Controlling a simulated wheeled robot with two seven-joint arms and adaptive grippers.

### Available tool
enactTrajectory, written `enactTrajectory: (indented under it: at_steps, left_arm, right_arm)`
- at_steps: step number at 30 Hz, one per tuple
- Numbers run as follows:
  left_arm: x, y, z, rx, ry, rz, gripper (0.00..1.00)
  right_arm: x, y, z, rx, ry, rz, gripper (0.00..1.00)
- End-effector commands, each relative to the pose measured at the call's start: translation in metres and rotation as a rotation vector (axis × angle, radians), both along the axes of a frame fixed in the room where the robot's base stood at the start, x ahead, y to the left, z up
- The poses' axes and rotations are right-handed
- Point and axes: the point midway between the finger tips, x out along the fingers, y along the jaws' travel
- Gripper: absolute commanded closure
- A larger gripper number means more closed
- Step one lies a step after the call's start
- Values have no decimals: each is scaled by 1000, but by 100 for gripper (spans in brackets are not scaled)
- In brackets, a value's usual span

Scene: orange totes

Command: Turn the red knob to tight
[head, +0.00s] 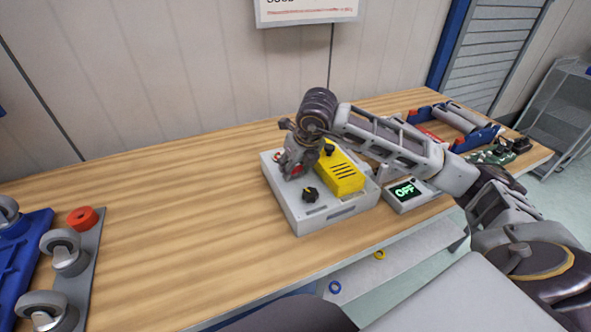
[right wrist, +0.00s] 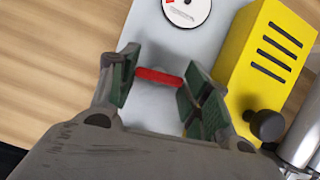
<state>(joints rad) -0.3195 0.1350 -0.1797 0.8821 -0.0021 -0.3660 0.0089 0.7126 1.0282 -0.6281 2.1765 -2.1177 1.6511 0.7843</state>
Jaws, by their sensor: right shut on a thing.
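The red knob (right wrist: 158,77) is a flat red bar on a light grey box (right wrist: 150,35), seen from above in the right wrist view. My right gripper (right wrist: 157,84) is shut on it, with a green-padded finger at each end of the bar. In the head view my right gripper (head: 293,168) points down onto the back left part of the box (head: 325,219), and only a little red shows there. A white round dial (right wrist: 187,10) with a red mark lies beyond the knob. My left gripper is not in view.
A yellow slotted block (head: 342,175) and a black knob (head: 311,194) sit on the box. The wooden table between is clear.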

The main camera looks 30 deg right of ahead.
Motion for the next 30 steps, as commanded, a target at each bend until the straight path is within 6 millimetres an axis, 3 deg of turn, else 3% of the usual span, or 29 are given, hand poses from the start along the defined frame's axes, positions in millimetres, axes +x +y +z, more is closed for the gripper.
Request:
enactTrajectory:
  at_steps: [11, 24, 25, 30]
  left_arm:
    - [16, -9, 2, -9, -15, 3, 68]
    - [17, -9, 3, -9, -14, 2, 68]
    - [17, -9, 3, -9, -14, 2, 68]
    - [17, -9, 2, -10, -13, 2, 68]
  right_arm:
    - [1, 0, 1, -1, -4, -118, 76]
    - [1, 0, 1, 0, -3, -130, 76]
    - [1, 0, 1, 0, -3, -130, 50]
    - [1, 0, 1, 0, -2, -129, 30]
